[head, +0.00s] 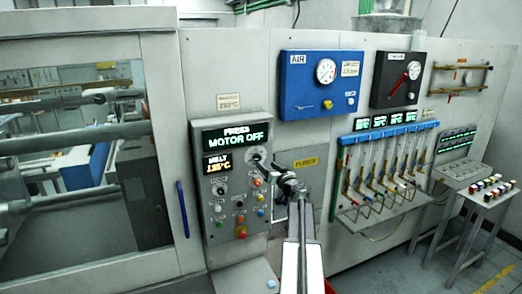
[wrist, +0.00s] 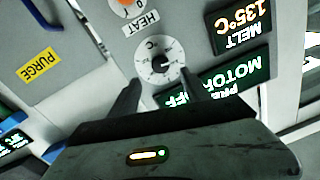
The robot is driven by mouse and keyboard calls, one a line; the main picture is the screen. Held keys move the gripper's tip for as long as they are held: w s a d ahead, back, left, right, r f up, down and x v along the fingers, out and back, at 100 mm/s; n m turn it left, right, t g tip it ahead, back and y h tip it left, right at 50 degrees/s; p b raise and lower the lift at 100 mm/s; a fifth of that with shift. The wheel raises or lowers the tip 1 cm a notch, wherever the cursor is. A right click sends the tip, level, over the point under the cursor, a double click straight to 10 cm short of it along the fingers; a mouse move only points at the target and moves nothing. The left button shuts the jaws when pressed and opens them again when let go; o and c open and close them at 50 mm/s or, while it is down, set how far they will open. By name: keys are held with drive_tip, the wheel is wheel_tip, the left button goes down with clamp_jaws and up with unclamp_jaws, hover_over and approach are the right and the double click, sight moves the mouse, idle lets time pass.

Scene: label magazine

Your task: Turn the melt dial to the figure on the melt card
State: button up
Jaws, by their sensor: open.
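The melt dial (head: 256,157) is a round dial on the upper right of the grey press panel. In the wrist view the dial (wrist: 157,53) has a white scale, a dark centre and a °C mark. The melt display (head: 217,164) reads 135°C; it also shows upside down in the wrist view (wrist: 240,27). A small card (head: 228,102) above the panel looks like the melt card; its figure is too small to read surely. My gripper (head: 268,165) is open in front of the panel. In the wrist view its fingers (wrist: 160,82) stand either side of the dial's lower part; contact cannot be told.
A display (head: 236,136) reads PRESS MOTOR OFF. Coloured buttons and knobs (head: 240,218) sit below the dial, and a HEAT knob (wrist: 128,4) lies near it. A yellow PURGE label (wrist: 38,66) is beside the panel. A blue AIR panel (head: 300,98) is up to the right.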

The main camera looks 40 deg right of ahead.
sight(259, 158)
drive_tip(key=x, duration=0.8)
drive_tip(key=shift+f, duration=0.1)
drive_tip(key=shift+s, duration=0.1)
